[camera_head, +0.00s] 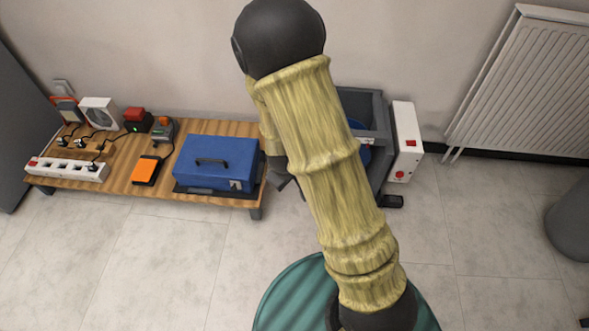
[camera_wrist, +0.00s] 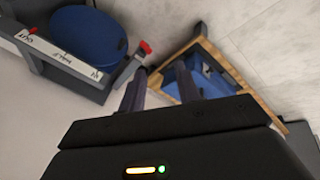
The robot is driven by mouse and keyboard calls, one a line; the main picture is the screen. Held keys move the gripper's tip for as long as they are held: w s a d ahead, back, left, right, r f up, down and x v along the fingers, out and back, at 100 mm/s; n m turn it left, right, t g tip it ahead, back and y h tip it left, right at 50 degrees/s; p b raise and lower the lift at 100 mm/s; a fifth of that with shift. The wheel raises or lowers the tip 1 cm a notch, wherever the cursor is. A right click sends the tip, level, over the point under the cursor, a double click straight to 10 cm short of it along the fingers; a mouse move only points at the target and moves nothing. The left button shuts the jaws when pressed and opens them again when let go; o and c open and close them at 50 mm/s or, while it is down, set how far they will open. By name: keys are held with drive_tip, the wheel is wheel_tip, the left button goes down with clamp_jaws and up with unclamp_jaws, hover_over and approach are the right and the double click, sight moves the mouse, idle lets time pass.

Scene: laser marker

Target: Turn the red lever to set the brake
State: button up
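The red lever (camera_wrist: 145,47) shows in the wrist view as a small red handle at the end of a grey frame, beside a blue disc (camera_wrist: 92,40). My gripper (camera_wrist: 163,72) has its two dark fingers apart with nothing between them. In the head view my arm covers the lever and most of my gripper. The grey frame (camera_head: 377,108) shows partly behind my arm there.
A low wooden table (camera_head: 130,187) at the left holds a blue toolbox (camera_head: 215,162), a power strip (camera_head: 67,169) and small devices. A white panel with red buttons (camera_head: 405,140) stands right of the frame. A radiator (camera_head: 525,85) is on the wall.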

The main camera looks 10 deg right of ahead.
drive_tip(key=s+d+r+m+p, duration=0.1)
drive_tip(key=s+r+m+p, duration=0.1)
drive_tip(key=r, duration=0.5)
drive_tip(key=s+d+r+m+g+y+p, duration=0.1)
drive_tip(key=s+d+r+m+p, duration=0.1)
drive_tip(key=s+r, duration=0.3)
drive_tip(key=s+d+r+m+p, duration=0.2)
drive_tip(key=s+r, duration=0.2)
drive_tip(key=r, duration=0.6)
drive_tip(key=shift+d+m+g, duration=0.25)
drive_tip(key=shift+m+g, duration=0.15)
drive_tip(key=shift+s+d, duration=0.1)
drive_tip(key=shift+d, duration=0.05)
